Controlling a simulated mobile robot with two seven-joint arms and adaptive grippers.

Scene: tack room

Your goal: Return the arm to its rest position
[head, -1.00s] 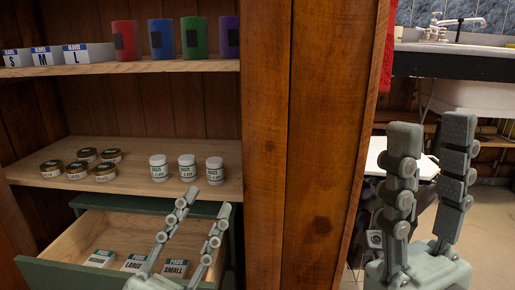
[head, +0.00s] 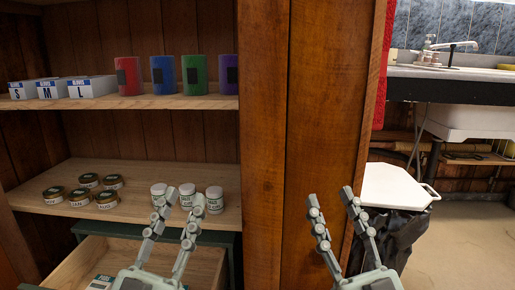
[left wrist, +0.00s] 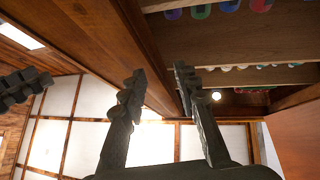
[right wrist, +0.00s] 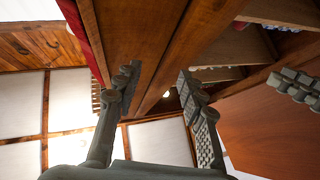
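My left gripper (head: 174,213) is open and empty in front of the open drawer and lower shelf of the cabinet. It also shows open in the left wrist view (left wrist: 158,80), with nothing between its fingers. My right gripper (head: 332,205) is open and empty in front of the brown wooden side panel of the cabinet. It also shows open in the right wrist view (right wrist: 160,82). Both point upward. The arms behind the grippers are mostly out of the head view.
The open drawer (head: 83,267) holds small boxes, partly hidden by my left gripper. Coloured cylinders (head: 194,75) and glove boxes (head: 92,86) stand above. A white-lidded bin (head: 396,187) and sink (head: 460,72) are right.

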